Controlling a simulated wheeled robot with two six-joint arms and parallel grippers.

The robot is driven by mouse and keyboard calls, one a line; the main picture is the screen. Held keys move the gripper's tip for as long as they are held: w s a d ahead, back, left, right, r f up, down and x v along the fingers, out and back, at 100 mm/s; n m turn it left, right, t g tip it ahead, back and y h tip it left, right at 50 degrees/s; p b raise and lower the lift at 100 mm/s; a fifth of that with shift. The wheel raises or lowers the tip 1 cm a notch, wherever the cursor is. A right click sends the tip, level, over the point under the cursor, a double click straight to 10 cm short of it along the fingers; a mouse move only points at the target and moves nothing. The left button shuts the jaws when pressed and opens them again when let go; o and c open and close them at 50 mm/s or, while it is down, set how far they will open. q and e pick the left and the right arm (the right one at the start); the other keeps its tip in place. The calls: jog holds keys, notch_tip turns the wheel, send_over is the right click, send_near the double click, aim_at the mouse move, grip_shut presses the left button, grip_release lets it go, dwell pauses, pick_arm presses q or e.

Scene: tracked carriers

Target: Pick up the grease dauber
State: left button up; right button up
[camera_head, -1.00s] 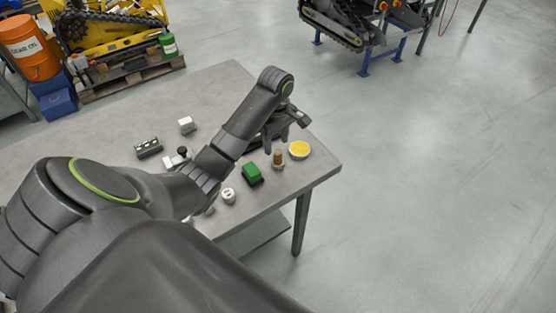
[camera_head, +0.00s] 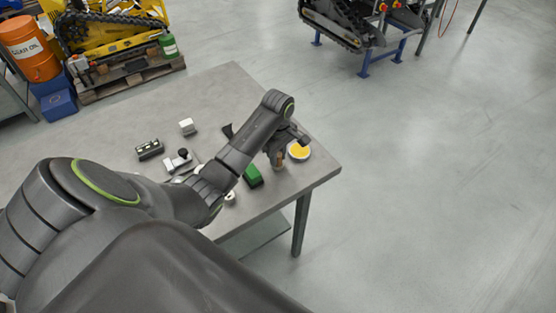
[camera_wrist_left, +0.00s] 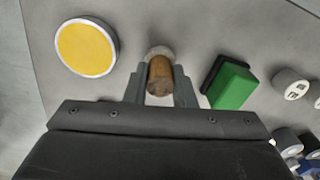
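The grease dauber (camera_head: 278,162) looks like a brown wooden cylinder on a pale round base. It stands upright near the table's right corner. In the left wrist view its brown handle (camera_wrist_left: 159,77) is between the two grey fingers of my left gripper (camera_wrist_left: 160,88). The fingers lie against both sides, and the gripper looks shut on it. In the head view my left gripper (camera_head: 277,150) comes down over the dauber from above and hides its upper part. My right gripper is not in view.
A round yellow-topped tin (camera_head: 300,151) stands close right of the dauber, and a green block (camera_head: 253,177) close left. The back of the grey table (camera_head: 210,95) is clear.

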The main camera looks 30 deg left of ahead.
pick_arm(q)
grip_shut()
jog(key=shift+r, duration=0.1)
jog(key=shift+r, duration=0.3)
notch_tip(320, 180, up, 5)
jog(key=shift+w+r, duration=0.1)
notch_tip(320, 180, up, 3)
jog(key=shift+f+p, duration=0.2)
jog(key=shift+p, duration=1)
jog(key=shift+r+p, duration=0.75)
